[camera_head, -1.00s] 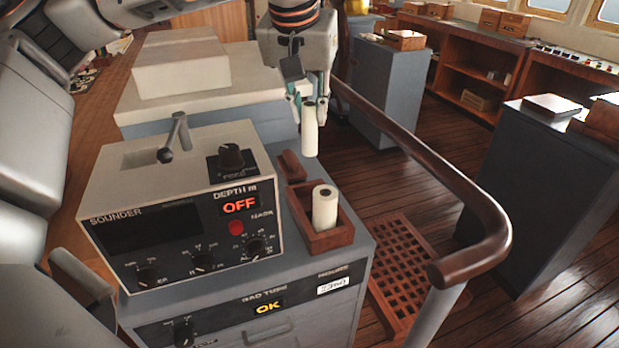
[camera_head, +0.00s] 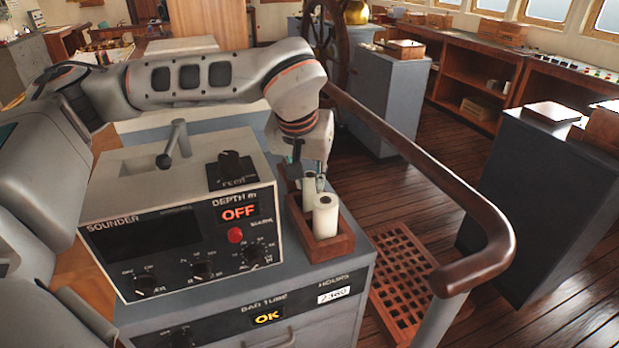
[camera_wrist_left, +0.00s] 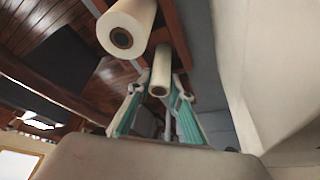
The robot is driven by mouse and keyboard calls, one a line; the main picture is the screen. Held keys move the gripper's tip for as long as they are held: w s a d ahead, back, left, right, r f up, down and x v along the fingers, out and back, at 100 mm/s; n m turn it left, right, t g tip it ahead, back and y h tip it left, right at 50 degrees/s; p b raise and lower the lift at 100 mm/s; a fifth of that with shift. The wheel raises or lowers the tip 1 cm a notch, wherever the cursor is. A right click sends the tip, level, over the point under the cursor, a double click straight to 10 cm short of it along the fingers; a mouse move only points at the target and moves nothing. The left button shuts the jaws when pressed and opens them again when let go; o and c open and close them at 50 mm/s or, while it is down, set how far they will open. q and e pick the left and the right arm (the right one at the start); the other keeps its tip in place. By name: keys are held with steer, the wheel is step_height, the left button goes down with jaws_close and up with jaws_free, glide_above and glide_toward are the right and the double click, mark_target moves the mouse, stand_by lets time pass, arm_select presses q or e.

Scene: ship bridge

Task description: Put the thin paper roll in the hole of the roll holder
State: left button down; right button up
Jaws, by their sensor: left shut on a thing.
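The roll holder is a brown wooden box (camera_head: 333,247) on top of the grey cabinet, right of the sounder. A thicker white paper roll (camera_head: 325,217) stands upright in its front part. The thin paper roll (camera_head: 309,187) is upright just behind the thick one, at the rear part of the holder. My left gripper (camera_head: 307,170) is shut on its upper part. In the left wrist view, the thin roll (camera_wrist_left: 160,76) sits between the teal fingers of the gripper (camera_wrist_left: 158,98), beside the thick roll (camera_wrist_left: 128,32). The thin roll's lower end and the hole are hidden, so seating is unclear.
The sounder console (camera_head: 180,230) with its lever stands close left of the holder, under my left arm. A curved wooden handrail (camera_head: 440,190) runs along the right. A floor grating (camera_head: 402,285) lies below the cabinet's right side.

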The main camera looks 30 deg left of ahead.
arm_select(q)
steer(key=shift+f, duration=0.1)
steer(key=c, duration=1.8)
jaws_free()
steer(key=shift+r, duration=0.25)
steer(key=v, duration=1.2)
steer(key=shift+f, duration=0.1)
